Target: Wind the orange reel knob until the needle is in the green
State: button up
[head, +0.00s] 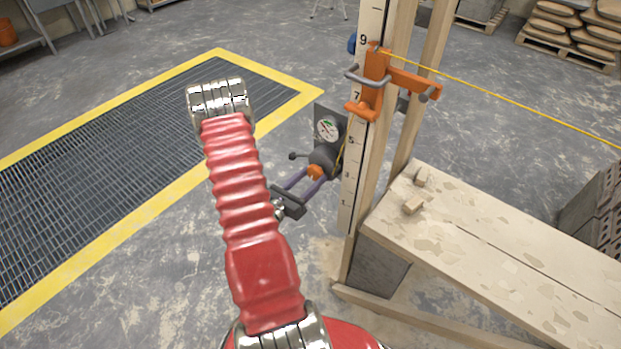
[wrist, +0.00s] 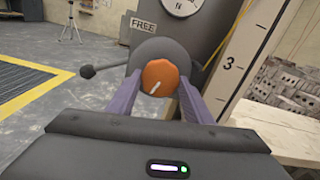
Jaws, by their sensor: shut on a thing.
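The orange reel knob (wrist: 160,77) sits on the front of a dark grey reel, with a white mark pointing to the lower left. It also shows small in the head view (head: 315,172). My gripper (wrist: 157,90) is shut on the knob, one purple finger on each side; it shows in the head view too (head: 305,186). The gauge (head: 327,128) is a white dial on a grey plate above the reel. Its needle is too small to read surely, and a small green patch shows on the face. In the wrist view the gauge (wrist: 184,3) is cut off by the top edge.
A lever with a ball end (wrist: 88,71) sticks out left of the reel, beside a FREE label (wrist: 143,25). A numbered wooden post (head: 352,160) stands right of the reel, with an orange bracket (head: 374,85) and yellow line. A plank bench (head: 470,240) is at right.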

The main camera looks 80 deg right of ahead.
jog(key=shift+c, duration=0.9)
jog(key=shift+m, duration=0.5)
jog(key=m, duration=1)
jog(key=shift+m, duration=0.4)
jog(key=o, duration=1)
jog(key=shift+o, duration=0.2)
jog(key=shift+w, duration=0.1)
